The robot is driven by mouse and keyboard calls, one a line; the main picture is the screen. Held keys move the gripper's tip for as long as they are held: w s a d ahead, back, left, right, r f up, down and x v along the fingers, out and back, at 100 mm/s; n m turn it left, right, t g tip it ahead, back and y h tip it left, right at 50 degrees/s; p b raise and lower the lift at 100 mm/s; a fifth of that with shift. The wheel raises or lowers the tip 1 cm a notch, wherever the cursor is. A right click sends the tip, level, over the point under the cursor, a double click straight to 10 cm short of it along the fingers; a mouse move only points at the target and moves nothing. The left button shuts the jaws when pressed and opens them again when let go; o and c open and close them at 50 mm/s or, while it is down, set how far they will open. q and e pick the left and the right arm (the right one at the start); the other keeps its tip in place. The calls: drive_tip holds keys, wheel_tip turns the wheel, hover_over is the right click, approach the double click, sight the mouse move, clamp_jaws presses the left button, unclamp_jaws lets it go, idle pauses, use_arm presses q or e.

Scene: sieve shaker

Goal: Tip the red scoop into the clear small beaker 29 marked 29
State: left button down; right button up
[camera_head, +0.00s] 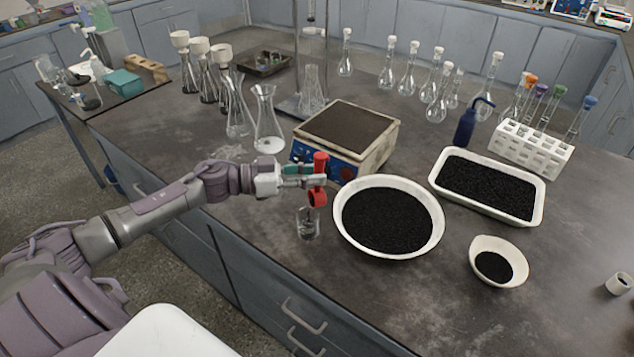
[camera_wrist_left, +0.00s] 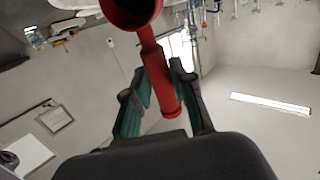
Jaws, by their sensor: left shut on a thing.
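My left gripper (camera_head: 304,176) is shut on the red scoop (camera_head: 318,197), gripping its handle. In the left wrist view the red scoop (camera_wrist_left: 160,80) lies between the two fingers (camera_wrist_left: 157,85), and its bowl is at the top edge of the picture. In the head view the scoop stands about upright with its bowl low, right over a small clear beaker (camera_head: 308,224). Whether the bowl touches the beaker's rim I cannot tell. No mark is readable on the beaker. The scoop's contents are hidden. My right gripper is not in view.
A large white bowl of black grains (camera_head: 425,248) stands just right of the beaker. A hot-plate-like box (camera_head: 375,165) is behind it. A white tray of black grains (camera_head: 538,210) and a smaller bowl (camera_head: 487,247) stand further right. The bench front edge is near the beaker.

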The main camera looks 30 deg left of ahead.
use_arm(q)
drive_tip(key=shift+s+a+f+m+t+h+b, duration=0.25)
drive_tip(key=shift+s+a+t+h+b, duration=0.4)
drive_tip(key=shift+b, duration=0.95)
drive_tip(key=shift+s+a+f+m+t+h+b, duration=0.1)
drive_tip(key=shift+s+a+m+t+h+b, duration=0.25)
drive_tip(key=shift+s+t+h+b, duration=0.9)
drive_tip(key=shift+w+g+y+b, duration=0.3)
drive_tip(key=shift+w+g, duration=0.2)
drive_tip(key=g+y+p, duration=0.1)
drive_tip(key=p, duration=0.2)
drive_tip(key=w+d+r+y+p, duration=0.1)
drive_tip(key=p, duration=0.3)
drive_tip(key=w+n+g+y+p, duration=0.1)
drive_tip(key=p, duration=0.2)
drive_tip(key=shift+w+d+r+g, duration=0.25)
drive_tip(key=shift+d+r+g, duration=0.05)
drive_tip(key=shift+d+r, duration=0.1)
drive_tip(key=shift+f, duration=0.25)
